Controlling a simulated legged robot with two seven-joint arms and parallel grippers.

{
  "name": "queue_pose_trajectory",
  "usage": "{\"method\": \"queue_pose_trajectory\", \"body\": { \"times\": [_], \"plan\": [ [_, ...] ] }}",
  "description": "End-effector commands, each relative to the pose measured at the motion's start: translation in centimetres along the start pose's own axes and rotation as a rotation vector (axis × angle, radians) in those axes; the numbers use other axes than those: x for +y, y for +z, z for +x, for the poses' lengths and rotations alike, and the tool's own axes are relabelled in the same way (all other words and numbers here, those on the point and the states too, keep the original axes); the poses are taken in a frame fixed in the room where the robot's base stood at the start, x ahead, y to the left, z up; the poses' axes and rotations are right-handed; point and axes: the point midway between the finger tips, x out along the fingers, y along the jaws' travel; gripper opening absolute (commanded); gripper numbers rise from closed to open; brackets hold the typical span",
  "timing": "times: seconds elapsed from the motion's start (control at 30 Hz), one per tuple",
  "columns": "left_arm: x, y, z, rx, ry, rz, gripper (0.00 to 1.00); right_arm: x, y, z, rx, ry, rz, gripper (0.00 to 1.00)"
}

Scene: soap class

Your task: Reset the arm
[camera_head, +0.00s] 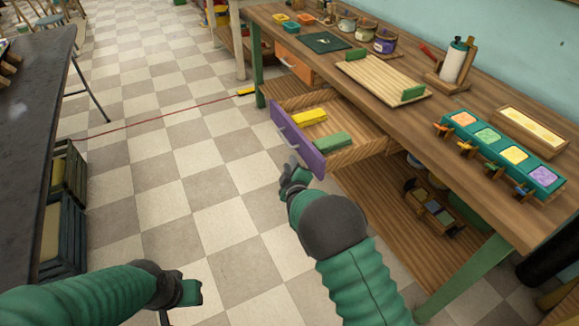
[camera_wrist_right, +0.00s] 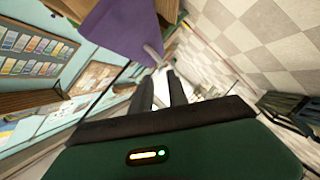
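My right arm reaches up from the bottom of the head view, and its gripper (camera_head: 293,166) is beside the purple front (camera_head: 297,140) of a pulled-out wooden drawer, close to its pale handle. In the right wrist view the two dark fingers (camera_wrist_right: 161,88) stand apart with nothing between them. The purple drawer front (camera_wrist_right: 122,32) and its handle (camera_wrist_right: 152,53) are just beyond the tips; I cannot tell whether they touch. My left arm lies low at the left of the head view, with its gripper (camera_head: 190,293) over the floor; its fingers are not clear.
The drawer holds a yellow block (camera_head: 310,117) and a green block (camera_head: 333,140). The wooden workbench (camera_head: 325,70) at right carries a board, jars and a teal tray (camera_head: 503,150) of colored blocks. A dark table (camera_head: 35,90) stands at left.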

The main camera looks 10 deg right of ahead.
Motion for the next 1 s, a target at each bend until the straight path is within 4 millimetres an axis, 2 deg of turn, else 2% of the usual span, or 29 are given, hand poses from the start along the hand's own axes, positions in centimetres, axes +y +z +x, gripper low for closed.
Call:
{"method": "queue_pose_trajectory", "body": {
  "times": [0.3,0.37,0.43,0.47,0.6,0.7,0.8,1.0],
  "plan": [
    [0.0,0.0,0.0,0.0,0.0,0.0,0.36,0.2,0.2,-0.3,-0.011,-0.01,0.017,0.2],
    [0.0,0.0,0.0,0.0,0.0,0.0,0.36,0.7,1.1,-1.1,-0.047,-0.047,0.07,0.2],
    [0.0,0.0,0.0,0.0,0.0,0.0,0.36,1.4,3.0,-3.3,-0.132,-0.127,0.191,0.2],
    [0.0,0.0,0.0,0.0,0.0,0.0,0.36,1.5,4.0,-4.9,-0.182,-0.174,0.26,0.2],
    [0.0,0.0,0.0,0.0,0.0,0.0,0.36,0.7,8.5,-15.3,-0.461,-0.385,0.576,0.2],
    [0.0,0.0,0.0,0.0,0.0,0.0,0.36,-0.3,10.4,-21.8,-0.624,-0.467,0.706,0.2],
    [0.0,0.0,0.0,0.0,0.0,0.0,0.36,-1.1,11.8,-27.2,-0.762,-0.513,0.793,0.2],
    [0.0,0.0,0.0,0.0,0.0,0.0,0.36,-2.5,14.2,-36.9,-1.01,-0.548,0.905,0.2]
  ]
}}
